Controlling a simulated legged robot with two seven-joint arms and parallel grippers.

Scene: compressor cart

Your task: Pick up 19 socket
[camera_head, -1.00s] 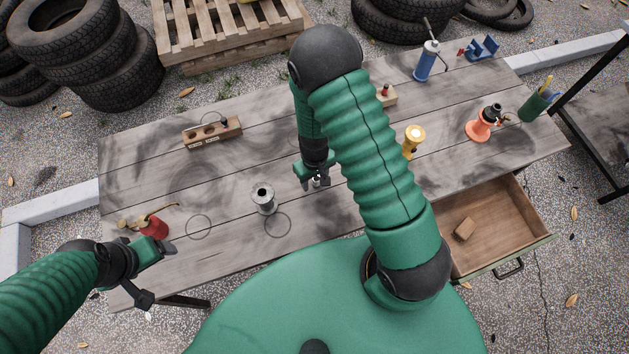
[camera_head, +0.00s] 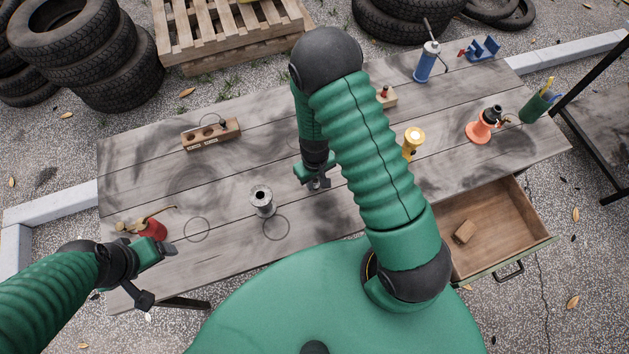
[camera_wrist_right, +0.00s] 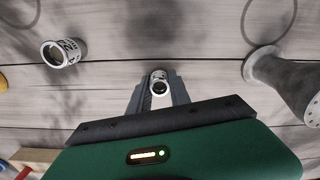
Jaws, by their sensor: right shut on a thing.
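My right gripper (camera_head: 315,183) is low over the middle of the bench, shut on a small metal socket. In the right wrist view the socket (camera_wrist_right: 159,84) sits between the two grey fingers, with its round opening showing and a white marked band around it. The marking is too small to read. A second, larger socket (camera_wrist_right: 64,53) with a white label stands apart at the left of the wrist view; my arm hides it in the head view.
A metal spool (camera_head: 262,201) stands left of my right gripper. A wooden block with holes (camera_head: 211,133) lies at the back left, a red pot (camera_head: 153,230) at the front left. A yellow flashlight (camera_head: 413,140) and orange object (camera_head: 482,128) stand right. An open drawer (camera_head: 505,222) juts out in front.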

